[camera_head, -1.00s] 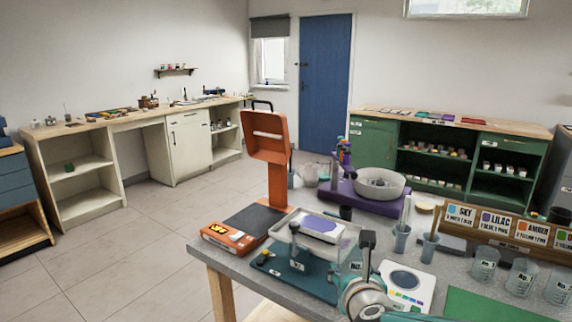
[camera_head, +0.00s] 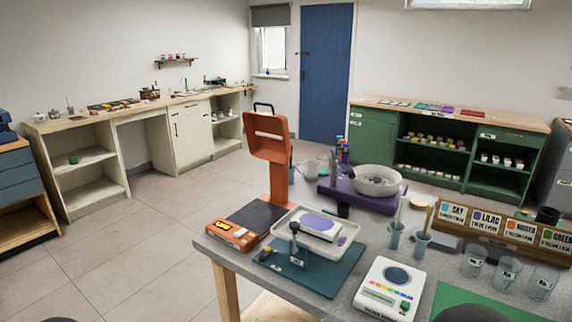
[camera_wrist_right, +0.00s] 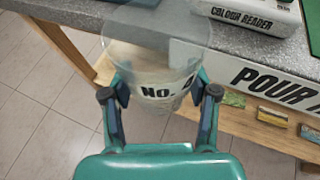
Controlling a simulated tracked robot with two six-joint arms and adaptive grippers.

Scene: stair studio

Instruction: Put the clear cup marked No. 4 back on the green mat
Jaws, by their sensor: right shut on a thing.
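The clear cup (camera_wrist_right: 150,60), lettered "NO." with its number hidden by a finger, shows in the right wrist view. My right gripper (camera_wrist_right: 160,97) is shut on it and holds it in front of the table's edge. The head view shows neither this cup nor the jaws. The green mat (camera_head: 478,302) lies at the table's near right, cut off by the frame's bottom and partly hidden by a dark rounded shape. My left gripper is not in view.
Several clear cups (camera_head: 507,272) stand behind the mat, before the labelled colour rack (camera_head: 497,232). A white colour reader (camera_head: 388,289) stands left of the mat. A teal board (camera_head: 318,272) and a white tray (camera_head: 343,243) are farther left.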

